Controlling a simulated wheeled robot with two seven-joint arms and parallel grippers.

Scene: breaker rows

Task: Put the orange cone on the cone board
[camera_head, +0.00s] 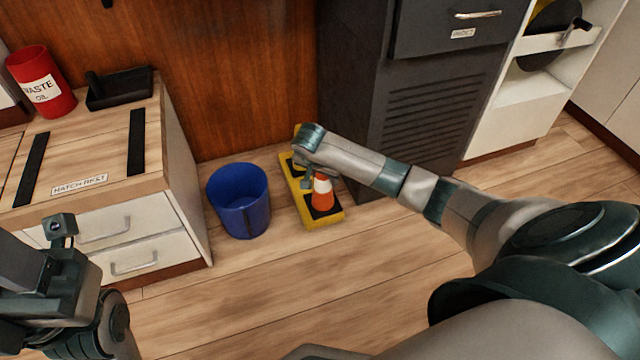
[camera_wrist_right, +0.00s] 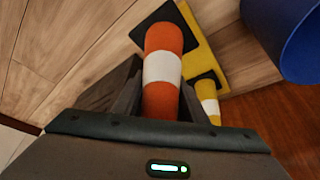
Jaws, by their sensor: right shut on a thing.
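The orange cone (camera_head: 323,194) with a white band is held in my right gripper (camera_head: 309,178). In the right wrist view the orange cone (camera_wrist_right: 163,45) stands between the two fingers (camera_wrist_right: 160,88), its wide end away from the camera. The cone board (camera_head: 327,221) is yellow with black square pads and lies on the floor. The cone is over the near pad; I cannot tell if its base touches it. A yellow cone (camera_wrist_right: 208,98) with a white band is at the board's other pad. My left gripper (camera_head: 60,285) is at the lower left; its fingertips do not show clearly.
A blue bucket (camera_head: 240,212) stands on the floor left of the board. A dark cabinet (camera_head: 350,90) stands close on its right and a wooden wall (camera_head: 230,70) behind. A bench with drawers (camera_head: 160,215) is at the left. The floor in front is clear.

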